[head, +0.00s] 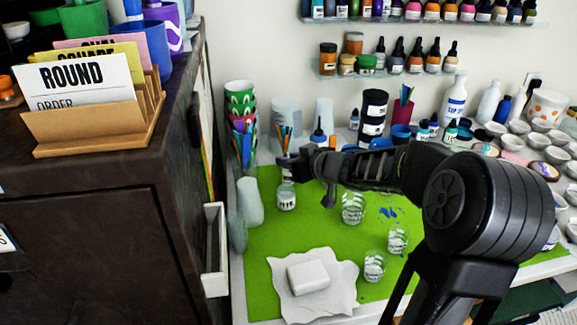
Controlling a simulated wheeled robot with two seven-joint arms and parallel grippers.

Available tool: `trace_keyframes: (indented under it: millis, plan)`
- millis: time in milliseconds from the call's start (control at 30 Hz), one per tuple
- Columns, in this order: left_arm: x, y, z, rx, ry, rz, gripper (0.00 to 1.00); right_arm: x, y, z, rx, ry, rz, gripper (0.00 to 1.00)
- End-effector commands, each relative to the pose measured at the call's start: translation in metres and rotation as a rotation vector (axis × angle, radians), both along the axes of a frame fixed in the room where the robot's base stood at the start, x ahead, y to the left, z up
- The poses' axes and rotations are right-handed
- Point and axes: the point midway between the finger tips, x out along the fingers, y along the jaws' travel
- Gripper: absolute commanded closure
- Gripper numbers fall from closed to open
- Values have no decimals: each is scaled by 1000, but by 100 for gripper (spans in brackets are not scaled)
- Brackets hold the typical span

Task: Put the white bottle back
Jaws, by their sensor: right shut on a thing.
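A small white bottle (287,196) with a printed label is upright at the back left of the green mat (330,238). My right gripper (290,167) reaches in from the right and is shut on the top of this bottle. The gripper hides the bottle's cap. I cannot tell whether the bottle's base touches the mat or hangs just above it. My left gripper is not in view.
Several clear cups stand on the mat, one (353,208) below my forearm. A white block (308,276) lies on crumpled paper in front. Cups and brushes (243,135) crowd the back left. Several small bowls (513,143) fill the right. A dark cabinet (90,230) bounds the left.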

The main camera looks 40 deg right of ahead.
Motion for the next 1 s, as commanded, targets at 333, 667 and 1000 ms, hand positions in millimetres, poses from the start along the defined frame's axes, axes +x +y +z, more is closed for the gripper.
trace_keyframes:
  millis: [333,667,1000]
  plan:
    - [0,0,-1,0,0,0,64,0,0,-3,1,-1,0,100]
    - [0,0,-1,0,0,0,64,0,0,-4,0,0,-1,61]
    - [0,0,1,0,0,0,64,0,0,1,0,-1,-1,61]
